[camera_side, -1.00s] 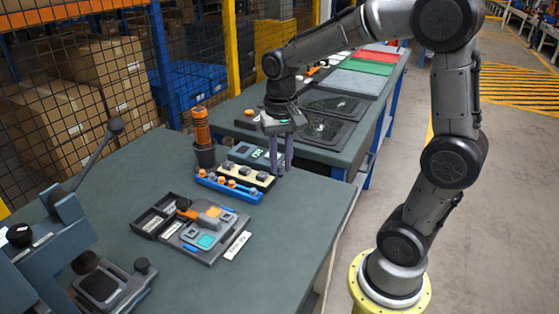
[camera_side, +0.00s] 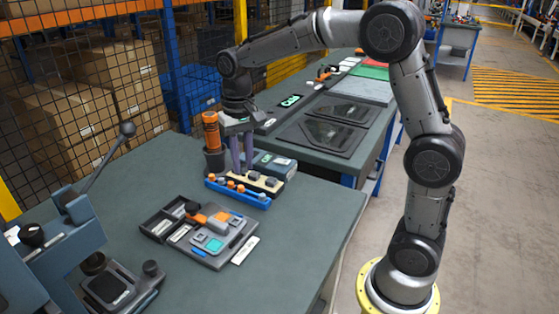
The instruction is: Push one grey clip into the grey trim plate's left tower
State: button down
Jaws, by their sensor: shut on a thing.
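My gripper (camera_side: 242,170) points down with two purple-grey fingers at the left part of a cream rail (camera_side: 276,186). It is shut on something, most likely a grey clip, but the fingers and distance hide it. Grey clips (camera_side: 271,182) sit in the cream rail, right of the fingers. I cannot pick out the grey trim plate or its left tower for sure. Dark grey panels (camera_side: 322,130) lie flat on the far table, and a grey plate with coloured parts (camera_side: 213,240) lies on the near table.
A blue rail with orange clips (camera_side: 237,192) lies just in front of the cream rail. A dark cup with an orange-handled tool (camera_side: 212,145) stands left of my gripper. A grey box (camera_side: 274,163) lies behind. A lever press (camera_side: 75,235) stands at the left. The near table's right part is clear.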

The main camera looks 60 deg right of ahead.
jog(key=w+a+f+n, duration=0.2)
jog(key=w+a, duration=0.2)
jog(key=a, duration=0.2)
jog(key=n, duration=0.1)
send_over(201, 238)
jog(key=shift+a+f, duration=0.1)
jog(key=shift+f, duration=4.25)
jog(key=shift+f, duration=1.4)
jog(key=c, duration=0.7)
grip_release()
jog(key=shift+r, duration=0.1)
jog(key=shift+r, duration=0.1)
notch_tip(201, 238, up, 14)
jog(key=shift+f, duration=0.2)
